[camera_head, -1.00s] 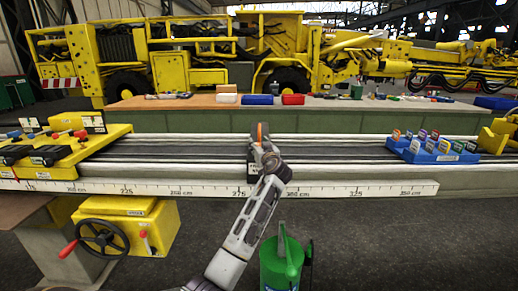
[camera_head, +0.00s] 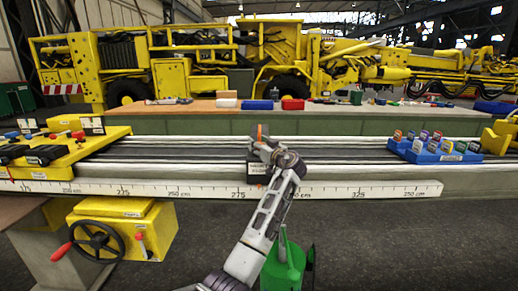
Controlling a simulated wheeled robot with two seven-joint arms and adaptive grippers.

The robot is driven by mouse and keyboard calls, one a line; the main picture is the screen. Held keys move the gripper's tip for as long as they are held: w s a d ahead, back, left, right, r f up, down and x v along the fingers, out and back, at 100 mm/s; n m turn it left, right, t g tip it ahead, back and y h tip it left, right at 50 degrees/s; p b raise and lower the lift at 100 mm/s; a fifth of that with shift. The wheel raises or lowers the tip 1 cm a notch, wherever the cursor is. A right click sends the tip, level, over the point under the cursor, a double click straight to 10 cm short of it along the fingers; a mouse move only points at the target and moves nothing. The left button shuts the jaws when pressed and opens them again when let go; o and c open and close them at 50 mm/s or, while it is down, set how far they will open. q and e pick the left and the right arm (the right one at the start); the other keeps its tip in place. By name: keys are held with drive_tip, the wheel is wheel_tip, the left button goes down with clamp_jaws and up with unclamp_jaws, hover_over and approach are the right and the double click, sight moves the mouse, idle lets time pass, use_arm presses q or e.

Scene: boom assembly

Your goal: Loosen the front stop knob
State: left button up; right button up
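A small dark stop block (camera_head: 258,172) sits on the grey rail at the middle of the bench, above the white ruler. An orange upright piece (camera_head: 259,131), which looks like the stop's knob, stands over the block. My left arm reaches up from the bottom of the view. Its gripper (camera_head: 262,148) is at the block's top, right by the orange piece, and hides part of both. The fingers are too small and covered to tell whether they are open or shut, or whether they touch the knob. My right gripper is not in view.
A white ruler (camera_head: 330,191) runs along the rail's front edge. A blue tray (camera_head: 432,150) with several coloured pieces is on the right. A yellow carriage (camera_head: 95,150) is on the left, above a handwheel (camera_head: 98,241). A green can (camera_head: 285,268) stands below my arm.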

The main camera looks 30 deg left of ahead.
use_arm(q)
drive_tip(key=shift+n+g+y+b, duration=0.5)
drive_tip(key=shift+n+g+b, duration=0.3)
drive_tip(key=shift+g, duration=0.4)
drive_tip(key=shift+r+n+g+y+b, duration=0.1)
drive_tip(key=shift+n+g+y+b, duration=0.2)
drive_tip(key=shift+n+g+b, duration=0.6)
drive_tip(key=shift+n+g, duration=0.5)
drive_tip(key=shift+g, duration=0.7)
drive_tip(key=shift+y, duration=0.3)
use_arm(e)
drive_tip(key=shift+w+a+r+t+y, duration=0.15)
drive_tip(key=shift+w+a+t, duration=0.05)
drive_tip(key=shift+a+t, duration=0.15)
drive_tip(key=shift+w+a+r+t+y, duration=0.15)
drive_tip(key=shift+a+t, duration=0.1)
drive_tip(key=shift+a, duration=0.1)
use_arm(q)
drive_tip(key=shift+g, duration=0.3)
drive_tip(key=shift+n+g+b, duration=0.3)
drive_tip(key=shift+n+g, duration=0.6)
drive_tip(key=shift+g, duration=0.2)
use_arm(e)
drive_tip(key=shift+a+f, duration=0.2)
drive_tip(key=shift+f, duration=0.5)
use_arm(q)
drive_tip(key=shift+n+g, duration=0.4)
drive_tip(key=shift+g, duration=0.2)
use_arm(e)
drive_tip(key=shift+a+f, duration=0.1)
